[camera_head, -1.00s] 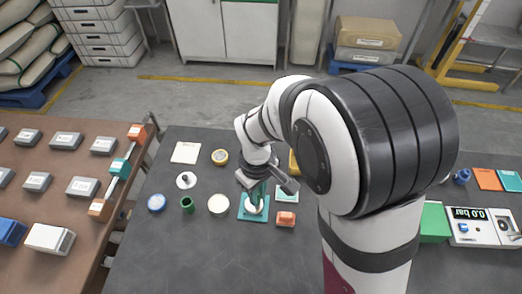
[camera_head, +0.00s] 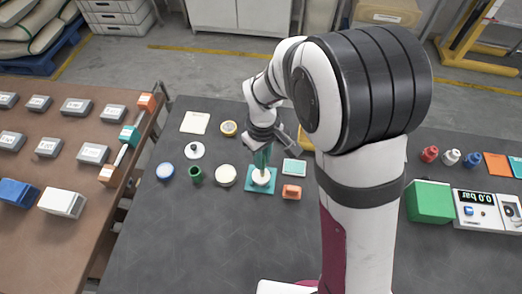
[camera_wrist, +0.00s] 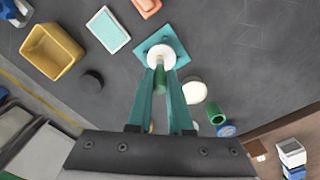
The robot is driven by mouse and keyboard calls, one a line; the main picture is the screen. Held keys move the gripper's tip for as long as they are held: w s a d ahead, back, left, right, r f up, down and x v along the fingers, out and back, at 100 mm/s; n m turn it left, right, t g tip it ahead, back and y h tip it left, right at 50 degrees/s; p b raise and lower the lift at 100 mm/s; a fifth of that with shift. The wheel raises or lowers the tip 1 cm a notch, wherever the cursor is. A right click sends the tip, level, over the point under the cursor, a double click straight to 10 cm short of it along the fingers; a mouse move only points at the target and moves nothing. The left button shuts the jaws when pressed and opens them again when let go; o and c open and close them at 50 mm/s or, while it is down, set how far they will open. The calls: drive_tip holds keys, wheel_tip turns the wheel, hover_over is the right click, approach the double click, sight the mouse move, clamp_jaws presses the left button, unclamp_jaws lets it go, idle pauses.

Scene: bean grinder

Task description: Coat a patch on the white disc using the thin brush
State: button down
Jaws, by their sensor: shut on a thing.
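The white disc (camera_head: 261,181) lies on a teal square pad (camera_head: 250,186) on the dark table. In the wrist view the disc (camera_wrist: 152,62) and pad (camera_wrist: 178,41) are straight ahead of the fingertips. My gripper (camera_head: 262,160) points down over the disc. In the wrist view my gripper (camera_wrist: 161,77) has its teal fingers shut on the slim green handle of the brush (camera_wrist: 160,90). The brush's lower end is at the disc; I cannot tell whether it touches. The bristles are too small to make out, and no coated patch is distinguishable.
A yellow bin (camera_wrist: 50,52) stands behind. The table's front is clear.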

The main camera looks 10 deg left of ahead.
drive_tip(key=shift+s+d, duration=0.15)
drive_tip(key=shift+s, duration=1.05)
drive_tip(key=shift+w+a, duration=0.95)
drive_tip(key=shift+w, duration=1.35)
drive_tip(key=shift+s+d, duration=1.05)
drive_tip(key=shift+s, duration=1.5)
wheel_tip(320, 180, up, 8)
